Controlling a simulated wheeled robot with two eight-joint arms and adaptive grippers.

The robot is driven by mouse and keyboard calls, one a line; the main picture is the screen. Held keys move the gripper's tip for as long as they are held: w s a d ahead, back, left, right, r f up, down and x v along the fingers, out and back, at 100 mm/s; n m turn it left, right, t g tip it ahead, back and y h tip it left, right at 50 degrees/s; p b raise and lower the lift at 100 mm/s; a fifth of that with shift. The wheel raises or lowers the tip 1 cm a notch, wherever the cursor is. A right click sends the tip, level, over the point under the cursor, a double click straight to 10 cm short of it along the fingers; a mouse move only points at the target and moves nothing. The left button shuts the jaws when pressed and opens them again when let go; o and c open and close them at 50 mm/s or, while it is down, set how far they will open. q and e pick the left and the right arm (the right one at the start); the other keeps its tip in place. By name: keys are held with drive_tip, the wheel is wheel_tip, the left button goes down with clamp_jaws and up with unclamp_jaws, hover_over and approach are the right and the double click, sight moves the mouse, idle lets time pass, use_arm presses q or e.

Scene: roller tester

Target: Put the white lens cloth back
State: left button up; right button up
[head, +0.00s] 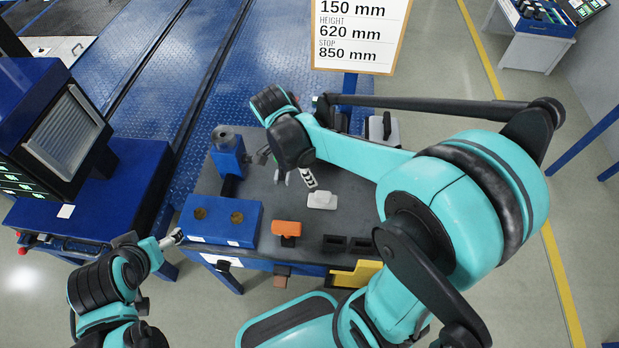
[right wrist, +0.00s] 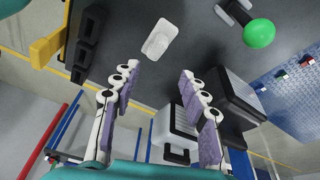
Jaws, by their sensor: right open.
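A small white object (head: 321,199), which looks like the folded lens cloth, lies on the dark grey table top (head: 262,190). It also shows near the top of the right wrist view (right wrist: 158,42), with a raised part on it. My right gripper (head: 294,179) is open and empty above the table, just left of and behind the white object. In the right wrist view its fingers (right wrist: 158,75) are spread, with the white object beyond the tips and not touching them. My left gripper (head: 174,238) is at the blue box's left front corner; its jaw opening is unclear.
A blue box (head: 220,222) with two round brown spots sits at the table's left. An orange item (head: 287,228), black blocks (head: 347,244) and a yellow bin (head: 358,276) line the front edge. A green ball (right wrist: 259,33) and grey-black cases (right wrist: 178,130) show in the right wrist view.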

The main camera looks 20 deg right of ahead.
drive_tip(key=s+a+r+n+t+y, duration=0.1)
drive_tip(key=s+r+n+t, duration=0.1)
drive_tip(key=n, duration=0.8)
drive_tip(key=s+a+r+n+t+y, duration=0.1)
drive_tip(key=s+r+n+t+y, duration=0.1)
drive_tip(key=n+t, duration=0.4)
drive_tip(key=s+r+n, duration=0.1)
drive_tip(key=s+n, duration=0.1)
drive_tip(key=n, duration=0.2)
drive_tip(key=shift+s+a+r, duration=0.35)
drive_tip(key=shift+a, duration=0.05)
